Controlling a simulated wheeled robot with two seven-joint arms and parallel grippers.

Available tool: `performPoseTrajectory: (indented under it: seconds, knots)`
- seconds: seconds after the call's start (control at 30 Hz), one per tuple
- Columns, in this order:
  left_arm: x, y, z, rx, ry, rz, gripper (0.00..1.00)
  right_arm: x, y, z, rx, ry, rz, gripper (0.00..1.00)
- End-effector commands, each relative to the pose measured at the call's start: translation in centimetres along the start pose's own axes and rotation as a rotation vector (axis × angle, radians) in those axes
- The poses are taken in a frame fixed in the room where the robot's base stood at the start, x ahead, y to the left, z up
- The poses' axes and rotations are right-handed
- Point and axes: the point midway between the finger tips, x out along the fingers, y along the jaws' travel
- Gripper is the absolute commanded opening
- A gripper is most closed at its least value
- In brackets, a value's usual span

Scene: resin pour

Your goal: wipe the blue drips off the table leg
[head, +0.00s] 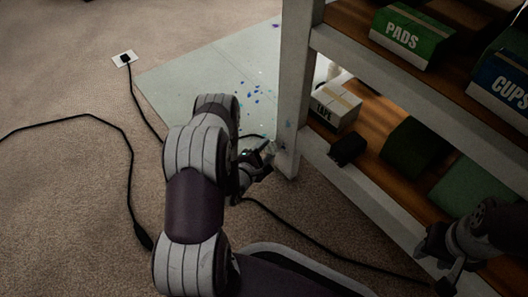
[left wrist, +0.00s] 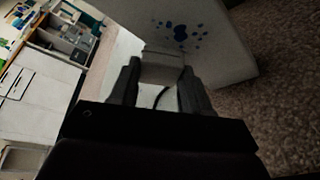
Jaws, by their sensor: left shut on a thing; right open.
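The pale table leg (head: 294,90) stands at the near left corner of a shelved table. In the left wrist view, blue drips (left wrist: 181,31) spot a face of the leg (left wrist: 225,55). My left gripper (head: 268,152) is at the lower part of the leg. It is shut on a pale grey pad (left wrist: 162,66), held between both fingers just below the drips. Whether the pad touches the leg is unclear. My right gripper (head: 440,265) is open and empty at the lower right, in front of the lower shelf.
A pale sheet (head: 190,85) with blue spots lies on the carpet behind the leg. Black cables (head: 75,118) cross the carpet, one from a floor outlet (head: 124,58). Shelves hold a green PADS box (head: 412,38), a blue CUPS box (head: 503,85) and a white carton (head: 335,105).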

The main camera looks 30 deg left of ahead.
Motion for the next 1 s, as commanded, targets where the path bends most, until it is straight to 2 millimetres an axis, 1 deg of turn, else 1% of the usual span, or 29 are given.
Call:
performPoseTrajectory:
  seconds: [0.3,1.0]
  knots:
    - [0.1,0.0,0.0,0.000,0.000,0.000,0.23,0.0,0.0,0.0,0.000,0.000,0.000,0.43]
    - [1.4,0.0,0.6,0.001,-0.001,-0.001,0.23,0.1,0.0,0.0,0.000,0.000,0.000,0.43]
